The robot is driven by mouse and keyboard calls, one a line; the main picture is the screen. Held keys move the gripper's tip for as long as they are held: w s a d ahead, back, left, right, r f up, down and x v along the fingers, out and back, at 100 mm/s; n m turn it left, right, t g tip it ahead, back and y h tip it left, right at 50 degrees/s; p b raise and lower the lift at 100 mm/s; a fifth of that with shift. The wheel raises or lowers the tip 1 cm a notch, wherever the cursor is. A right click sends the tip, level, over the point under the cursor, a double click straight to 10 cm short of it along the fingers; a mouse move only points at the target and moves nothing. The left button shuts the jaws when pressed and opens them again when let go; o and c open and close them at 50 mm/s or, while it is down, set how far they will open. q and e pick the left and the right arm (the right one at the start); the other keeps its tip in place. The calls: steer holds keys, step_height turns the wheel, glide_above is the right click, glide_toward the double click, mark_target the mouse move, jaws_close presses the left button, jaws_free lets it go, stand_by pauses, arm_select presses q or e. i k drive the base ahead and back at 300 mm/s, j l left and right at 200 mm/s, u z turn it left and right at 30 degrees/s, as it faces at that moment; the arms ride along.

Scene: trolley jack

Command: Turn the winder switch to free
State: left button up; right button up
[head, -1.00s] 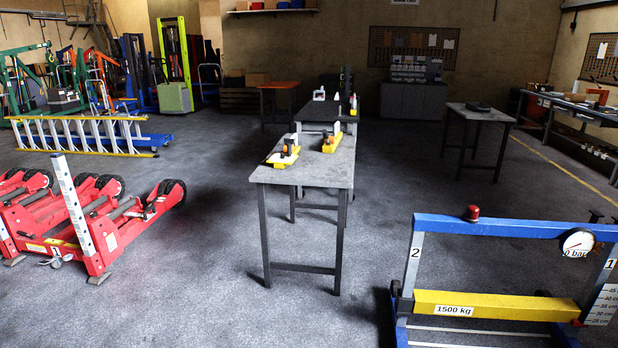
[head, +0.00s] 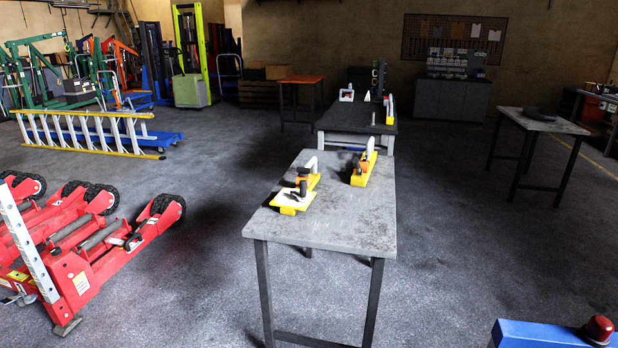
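Two yellow devices with orange and white parts stand on a grey table ahead of me. The left device (head: 293,200) has a pale flat plate and a dark part on it. The right device (head: 363,170) is longer and has an upright white piece. I cannot make out a winder switch or its setting on either one. The grey table (head: 345,220) has dark legs and a bare front right part. Neither of my grippers is in view.
Red wheeled machines (head: 85,270) stand at the left. A blue frame (head: 540,335) with a red lamp (head: 598,331) is at the lower right. A side table (head: 545,120) stands right. Floor around the grey table is clear.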

mark_target(303, 171)
steer(key=i+j+z, duration=0.1)
steer(key=z, duration=0.35)
steer(key=i+j+z, duration=0.2)
steer(key=z, duration=0.25)
steer(key=i, duration=0.1)
